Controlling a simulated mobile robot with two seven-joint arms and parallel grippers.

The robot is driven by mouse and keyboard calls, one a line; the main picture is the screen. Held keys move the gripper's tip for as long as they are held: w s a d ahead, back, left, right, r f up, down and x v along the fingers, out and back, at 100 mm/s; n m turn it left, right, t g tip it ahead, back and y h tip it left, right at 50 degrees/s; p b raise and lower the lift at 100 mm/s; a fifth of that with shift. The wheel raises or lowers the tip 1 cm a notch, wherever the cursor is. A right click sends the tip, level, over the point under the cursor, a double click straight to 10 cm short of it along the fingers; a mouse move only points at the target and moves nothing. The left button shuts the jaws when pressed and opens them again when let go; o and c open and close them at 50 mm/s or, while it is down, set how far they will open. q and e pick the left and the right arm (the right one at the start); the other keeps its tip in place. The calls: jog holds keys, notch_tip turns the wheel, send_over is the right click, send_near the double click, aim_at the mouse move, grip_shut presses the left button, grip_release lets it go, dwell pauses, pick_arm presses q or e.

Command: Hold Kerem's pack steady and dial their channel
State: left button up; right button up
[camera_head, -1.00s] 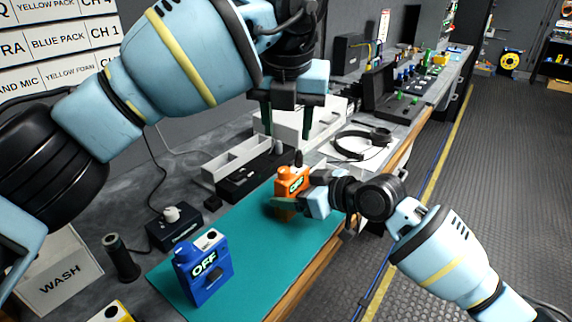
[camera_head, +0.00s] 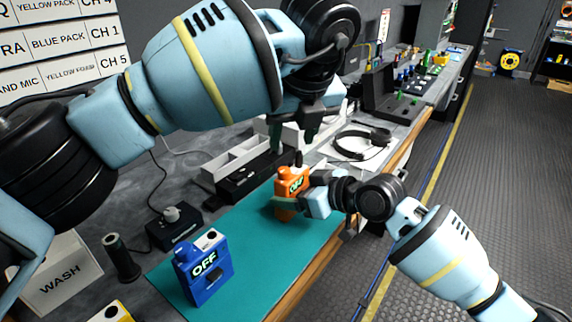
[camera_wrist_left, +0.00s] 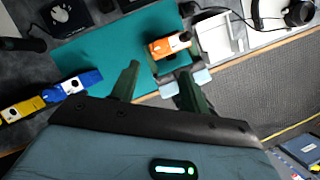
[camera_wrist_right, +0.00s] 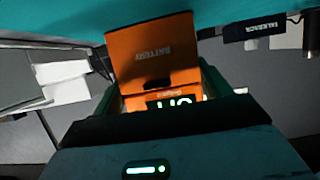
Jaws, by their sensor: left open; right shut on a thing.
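An orange pack (camera_head: 289,190) stands on the teal mat (camera_head: 258,232), with a knob on top and a lit display I cannot read surely. My right gripper (camera_head: 297,201) is shut on it from the right. The right wrist view shows the pack (camera_wrist_right: 152,58) between the fingers. My left gripper (camera_head: 291,138) is open and empty, pointing down above and behind the orange pack; the left wrist view shows its spread fingers (camera_wrist_left: 157,82). A blue pack (camera_head: 207,272) reading OFF stands at the mat's near left. The board shows no row with Kerem's name in view.
A yellow pack (camera_head: 112,312) is cut off at the bottom edge. A WASH bin (camera_head: 62,278), a dark cylinder (camera_head: 121,258) and a black box with a knob (camera_head: 174,232) stand left of the mat. Behind are a white tray (camera_head: 238,160) and headphones (camera_head: 362,143).

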aim_at(285, 170)
pick_arm(q)
jog(key=x, duration=0.9)
jog(key=shift+w+f, duration=0.1)
jog(key=shift+f, duration=0.1)
jog(key=c, duration=1)
